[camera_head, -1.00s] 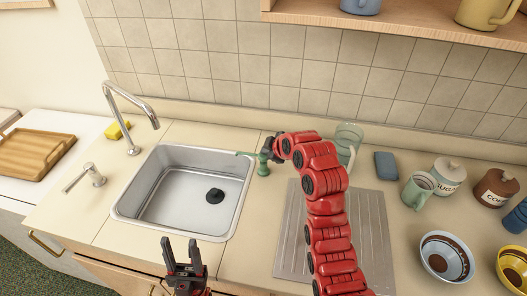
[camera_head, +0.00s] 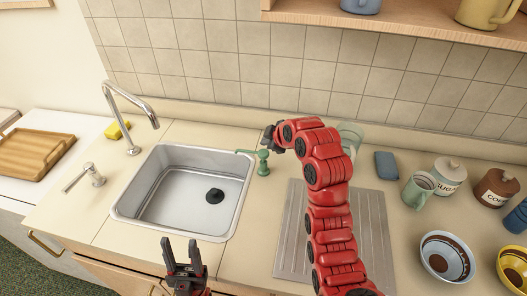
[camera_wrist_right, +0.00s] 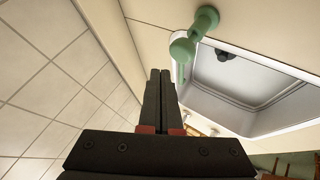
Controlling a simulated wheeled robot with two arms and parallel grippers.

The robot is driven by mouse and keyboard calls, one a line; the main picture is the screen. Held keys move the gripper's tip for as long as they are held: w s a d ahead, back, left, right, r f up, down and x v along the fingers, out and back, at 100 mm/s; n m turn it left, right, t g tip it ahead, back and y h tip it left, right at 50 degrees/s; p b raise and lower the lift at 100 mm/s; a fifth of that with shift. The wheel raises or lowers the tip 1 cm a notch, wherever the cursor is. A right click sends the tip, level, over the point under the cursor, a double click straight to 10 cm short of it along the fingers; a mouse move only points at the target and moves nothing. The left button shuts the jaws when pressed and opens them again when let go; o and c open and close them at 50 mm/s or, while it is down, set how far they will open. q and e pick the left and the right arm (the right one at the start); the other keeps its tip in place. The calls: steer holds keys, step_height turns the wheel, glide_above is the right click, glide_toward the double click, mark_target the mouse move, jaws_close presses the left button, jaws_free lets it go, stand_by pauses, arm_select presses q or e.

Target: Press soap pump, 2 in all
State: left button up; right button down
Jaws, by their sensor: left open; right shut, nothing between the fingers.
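The green soap pump (camera_head: 263,163) stands upright on the counter at the sink's right edge, its spout pointing left over the basin. In the right wrist view its green head and spout (camera_wrist_right: 183,47) show just beyond the fingertips, to their right. My right gripper (camera_head: 268,140) is shut and empty, above and behind the pump head, apparently apart from it. Its closed black fingers (camera_wrist_right: 159,76) show clearly in the wrist view. My left gripper (camera_head: 181,244) is open and empty in front of the sink, with its fingers pointing up.
The steel sink (camera_head: 232,215) lies left of the pump, with a tall tap (camera_head: 145,110) and a small silver spout (camera_head: 93,175) at its left. A drainboard (camera_head: 290,245) lies under my right arm. A glass jar (camera_head: 352,133), mugs and bowls stand to the right.

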steer(key=shift+r, duration=1.75)
